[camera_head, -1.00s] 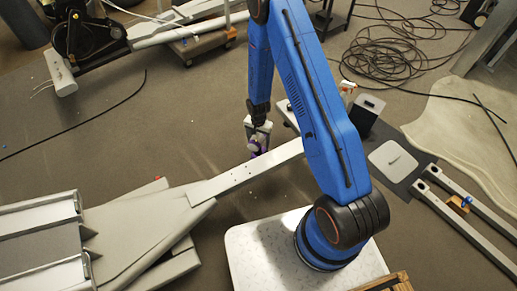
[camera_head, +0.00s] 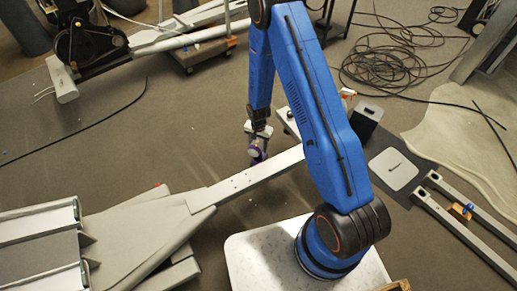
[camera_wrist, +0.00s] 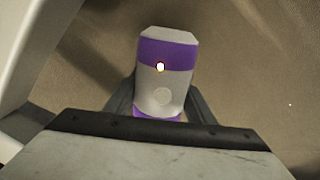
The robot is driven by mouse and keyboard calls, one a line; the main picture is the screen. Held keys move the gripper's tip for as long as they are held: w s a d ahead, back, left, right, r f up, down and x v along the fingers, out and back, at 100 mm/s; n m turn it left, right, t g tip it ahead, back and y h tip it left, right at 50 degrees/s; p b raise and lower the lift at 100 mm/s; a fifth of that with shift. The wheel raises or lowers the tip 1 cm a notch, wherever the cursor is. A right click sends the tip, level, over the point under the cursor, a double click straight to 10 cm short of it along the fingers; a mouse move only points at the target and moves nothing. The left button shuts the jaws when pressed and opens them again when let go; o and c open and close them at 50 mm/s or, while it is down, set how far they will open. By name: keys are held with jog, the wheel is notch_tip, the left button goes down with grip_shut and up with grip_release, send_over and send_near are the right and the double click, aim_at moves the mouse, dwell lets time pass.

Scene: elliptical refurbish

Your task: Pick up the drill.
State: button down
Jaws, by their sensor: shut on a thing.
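The drill (camera_wrist: 163,75) shows in the wrist view as a rounded grey-white body with purple bands and a small bright spot. My gripper (camera_wrist: 160,108) has its dark fingers on both sides of it and is shut on it. In the head view my gripper (camera_head: 258,138) hangs at the end of the blue arm, just behind a long pale beam. A small purple part of the drill (camera_head: 256,152) shows there. The beam hides what is below, so I cannot tell whether the drill touches the floor.
The long pale beam (camera_head: 240,181) runs close in front of my gripper. A dark box (camera_head: 367,114) and a dark mat with a pale square plate (camera_head: 392,169) lie to the right. Cables (camera_head: 395,55) are coiled behind. The floor to the left (camera_head: 120,140) is mostly clear.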

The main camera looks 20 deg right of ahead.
aim_at(258, 139)
jog(key=shift+r, duration=4.3)
